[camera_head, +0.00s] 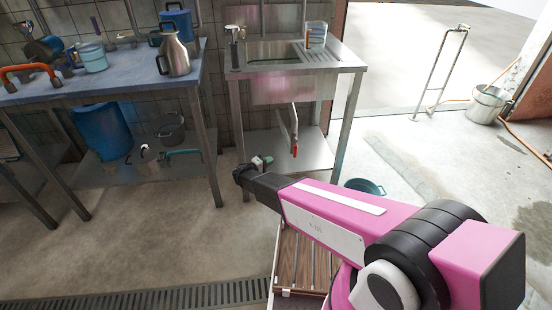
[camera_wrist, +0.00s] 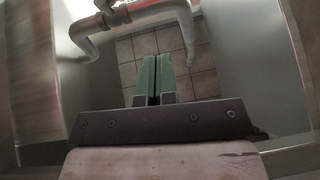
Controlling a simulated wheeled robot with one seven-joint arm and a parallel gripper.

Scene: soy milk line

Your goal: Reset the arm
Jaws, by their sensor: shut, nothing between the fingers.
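My pink arm reaches from the lower right toward the sink stand in the head view. My gripper (camera_head: 262,162) is at its far end, small in that view, in front of the sink stand's lower shelf. In the wrist view my gripper's green fingers (camera_wrist: 155,80) are shut together with nothing between them. They point toward a tiled wall (camera_wrist: 150,50), with grey pipes (camera_wrist: 180,10) close by above them.
The steel sink stand (camera_head: 345,62) has a red-handled valve (camera_head: 294,150) hanging below. A blue-topped table (camera_head: 110,84) with a steel jug (camera_head: 173,57) stands left. A green basin (camera_head: 365,186) lies behind my arm. Floor is clear at front left.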

